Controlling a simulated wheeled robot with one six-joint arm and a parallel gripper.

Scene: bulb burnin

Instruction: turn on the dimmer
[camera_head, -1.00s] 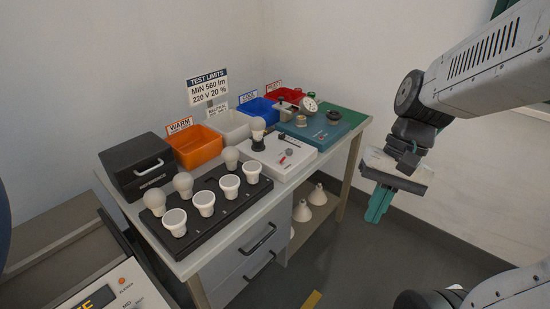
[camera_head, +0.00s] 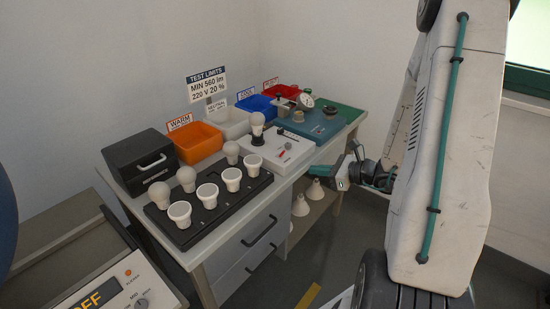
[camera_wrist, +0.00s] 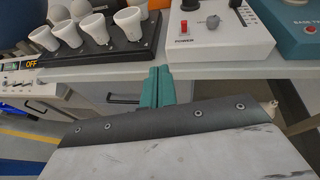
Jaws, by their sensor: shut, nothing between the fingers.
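No label reading dimmer is legible. A white box (camera_head: 268,152) on the bench has a red switch (camera_head: 288,146), a grey knob (camera_head: 281,131) and a bulb (camera_head: 257,124) standing at its left end. In the wrist view the box (camera_wrist: 232,48) is at the upper right, with "POWER" printed below the red switch (camera_wrist: 184,25). A panel (camera_head: 120,277) at the lower left of the head view has a display (camera_head: 97,296) reading "OFF" and a knob (camera_head: 141,303). My gripper (camera_head: 314,170) is shut and empty, in front of the bench; its teal fingers (camera_wrist: 156,84) point toward the bench edge.
A black tray (camera_head: 217,214) with several bulbs and white cups lies on the bench, beside a black box (camera_head: 138,162). Orange (camera_head: 197,142), white, blue and red bins line the back. A teal device (camera_head: 322,125) stands right of the white box. Drawers (camera_head: 250,245) are below.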

